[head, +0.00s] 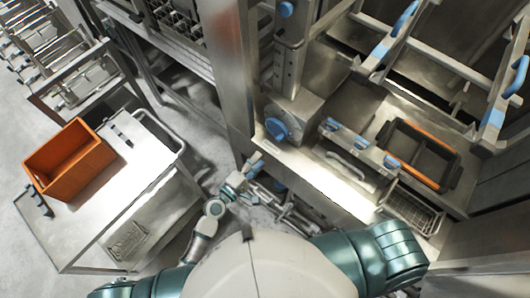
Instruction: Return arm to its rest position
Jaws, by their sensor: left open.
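My left arm comes in from the lower left and reaches forward. Its gripper (254,166) is small in the view, open, and appears empty. It is in front of the steel machine, below and left of the blue knob (277,129). I cannot tell whether it touches anything. My right arm is folded at the lower right, and its gripper is out of view.
A steel cart (128,203) with an orange bin (70,158) stands at the left. The machine's ledge holds a black tray with an orange edge (420,155). A wire basket (412,208) hangs below. Blue handles (405,18) stick out above. Grey floor shows at left.

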